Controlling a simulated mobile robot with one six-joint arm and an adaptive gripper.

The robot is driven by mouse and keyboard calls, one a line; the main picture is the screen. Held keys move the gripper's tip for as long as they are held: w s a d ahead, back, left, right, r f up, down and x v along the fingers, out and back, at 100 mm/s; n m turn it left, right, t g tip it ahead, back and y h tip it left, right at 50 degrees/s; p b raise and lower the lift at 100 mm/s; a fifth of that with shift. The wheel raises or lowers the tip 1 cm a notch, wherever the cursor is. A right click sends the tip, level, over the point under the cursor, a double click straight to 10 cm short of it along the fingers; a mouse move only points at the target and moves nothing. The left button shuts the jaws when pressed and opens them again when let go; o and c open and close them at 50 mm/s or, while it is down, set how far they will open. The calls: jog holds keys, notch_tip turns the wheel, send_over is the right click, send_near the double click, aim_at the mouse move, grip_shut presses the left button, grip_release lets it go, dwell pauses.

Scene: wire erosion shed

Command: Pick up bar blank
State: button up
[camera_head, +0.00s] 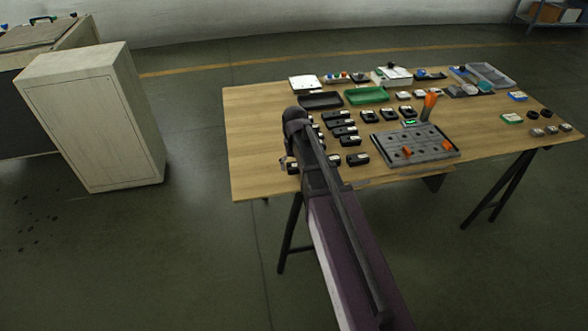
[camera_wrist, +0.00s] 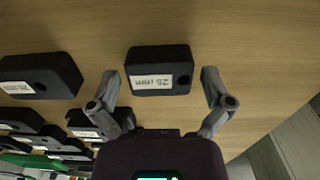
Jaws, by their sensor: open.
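Several black blocks with white labels stand on the wooden table (camera_head: 252,130); I cannot tell by looks which one is the bar blank. In the wrist view, one black block (camera_wrist: 160,60) with a white label and a round dark hole lies between the spread fingers of my gripper (camera_wrist: 160,82). There is bare space between it and each finger. My gripper is open and empty. In the head view my arm hides the gripper and part of the block group. Other black blocks (camera_head: 357,159) stand right of the arm.
In the wrist view a second black block (camera_wrist: 40,75) and several more lie at the left, close to the left finger. A grey fixture plate (camera_head: 430,152) with orange parts, a green tray (camera_head: 367,95) and a dark tray (camera_head: 320,100) share the table. A cabinet (camera_head: 90,120) stands left.

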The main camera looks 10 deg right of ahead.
aim_at(295, 165)
dwell(0.3)
jog(key=c, duration=1.2)
jog(key=shift+r, duration=0.2)
notch_tip(295, 165, up, 4)
jog(key=p, duration=0.4)
jog(key=shift+f, duration=0.25)
jog(key=s, duration=0.5)
jog(key=s+d, duration=0.1)
jog(key=s, duration=0.4)
jog(key=s+r+p, duration=0.1)
jog(key=s, duration=0.5)
jog(key=shift+d, duration=0.35)
